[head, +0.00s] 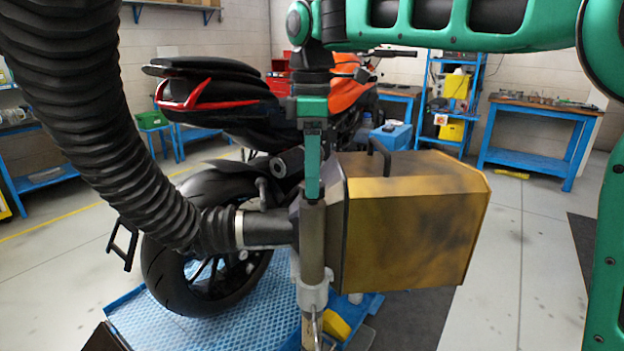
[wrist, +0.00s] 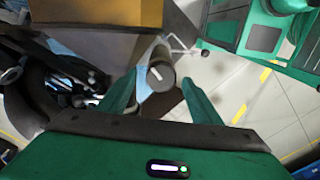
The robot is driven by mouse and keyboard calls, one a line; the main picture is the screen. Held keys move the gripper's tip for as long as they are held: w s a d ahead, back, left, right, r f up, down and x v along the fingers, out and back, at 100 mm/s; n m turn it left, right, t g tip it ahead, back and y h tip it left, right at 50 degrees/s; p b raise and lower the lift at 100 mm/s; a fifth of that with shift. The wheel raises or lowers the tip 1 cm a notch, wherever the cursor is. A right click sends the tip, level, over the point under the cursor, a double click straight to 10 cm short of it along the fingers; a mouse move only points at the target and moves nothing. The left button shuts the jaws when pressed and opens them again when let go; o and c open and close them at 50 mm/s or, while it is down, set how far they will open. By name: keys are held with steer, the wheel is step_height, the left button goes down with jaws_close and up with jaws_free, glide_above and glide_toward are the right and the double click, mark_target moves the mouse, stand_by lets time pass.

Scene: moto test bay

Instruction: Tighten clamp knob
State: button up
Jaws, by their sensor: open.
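In the wrist view a dark round knob (wrist: 158,84) with a white line across its top lies between and beyond the fingertips of my gripper (wrist: 159,79). The fingers are spread, with a gap on each side of the knob; I cannot tell how far below the tips it is. In the head view my gripper (head: 312,196) points down beside the yellow box (head: 410,230), above or in front of an upright post (head: 313,240). A pale clamp collar (head: 313,295) sits lower on the post. I cannot pick out the knob for certain in the head view.
A black corrugated hose (head: 110,140) runs down to the box's left side. A motorcycle (head: 215,90) stands behind on a blue platform (head: 220,318). Workbenches (head: 540,108) and shelves line the back. Open floor lies at the right.

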steer(key=shift+f, duration=0.75)
steer(key=shift+c, duration=0.7)
steer(key=c, duration=0.9)
